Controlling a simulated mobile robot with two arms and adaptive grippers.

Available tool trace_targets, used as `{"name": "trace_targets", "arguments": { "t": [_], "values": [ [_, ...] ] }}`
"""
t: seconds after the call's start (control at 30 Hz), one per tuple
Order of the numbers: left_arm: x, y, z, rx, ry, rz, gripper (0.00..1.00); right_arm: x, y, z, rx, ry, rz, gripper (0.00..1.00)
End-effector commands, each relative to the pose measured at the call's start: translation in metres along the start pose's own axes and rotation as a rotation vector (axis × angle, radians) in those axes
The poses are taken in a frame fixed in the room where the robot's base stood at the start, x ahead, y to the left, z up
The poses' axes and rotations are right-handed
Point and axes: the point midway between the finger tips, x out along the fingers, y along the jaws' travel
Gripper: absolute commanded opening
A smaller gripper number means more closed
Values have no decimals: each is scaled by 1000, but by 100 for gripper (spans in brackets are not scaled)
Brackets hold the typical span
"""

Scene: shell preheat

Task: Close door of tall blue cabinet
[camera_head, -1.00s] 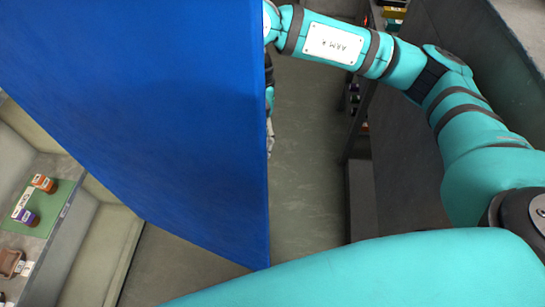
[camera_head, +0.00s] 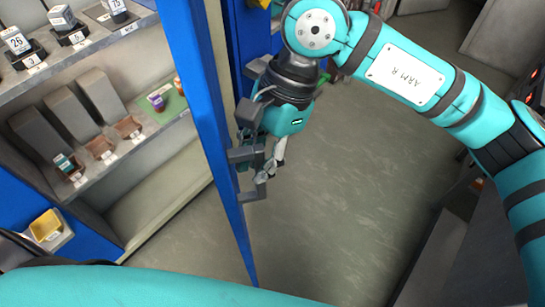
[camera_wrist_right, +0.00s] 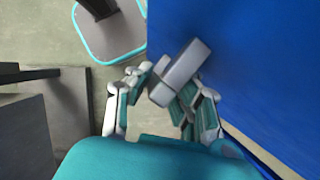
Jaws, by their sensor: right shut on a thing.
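The tall blue cabinet (camera_head: 85,238) stands open at the left of the head view, with its shelves showing. Its blue door (camera_head: 205,95) stands out from it and shows almost edge-on. A grey handle (camera_head: 243,154) is on the right face of the door. My right gripper (camera_head: 268,168) is at this handle. In the right wrist view, the gripper's fingers (camera_wrist_right: 165,92) are shut on the grey handle (camera_wrist_right: 187,62), beside the blue door panel (camera_wrist_right: 255,60). My left gripper is not in view.
Clear grey floor (camera_head: 330,190) lies right of the door. A dark grey structure (camera_head: 435,250) stands at the lower right.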

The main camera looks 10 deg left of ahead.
Motion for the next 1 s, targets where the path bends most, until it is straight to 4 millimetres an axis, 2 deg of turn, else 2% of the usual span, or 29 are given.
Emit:
{"name": "trace_targets", "arguments": {
  "t": [0.3, 0.33, 0.47, 0.5, 0.77, 0.87, 1.0],
  "values": [
    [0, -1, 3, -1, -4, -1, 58, 0, 0, 2, -5, -3, 1, 0],
    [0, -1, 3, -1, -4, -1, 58, 0, 0, 2, -5, -3, 1, 20],
    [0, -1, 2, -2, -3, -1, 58, 0, 0, 1, -4, -2, 0, 37],
    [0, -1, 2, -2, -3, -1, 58, 0, 0, 1, -3, -2, 0, 38],
    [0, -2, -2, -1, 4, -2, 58, -2, 0, 0, -1, -1, -2, 38],
    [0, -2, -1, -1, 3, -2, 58, -10, -1, 0, 0, 0, -5, 38],
    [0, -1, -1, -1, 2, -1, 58, -34, -1, 0, 0, 1, -6, 38]
  ]
}}
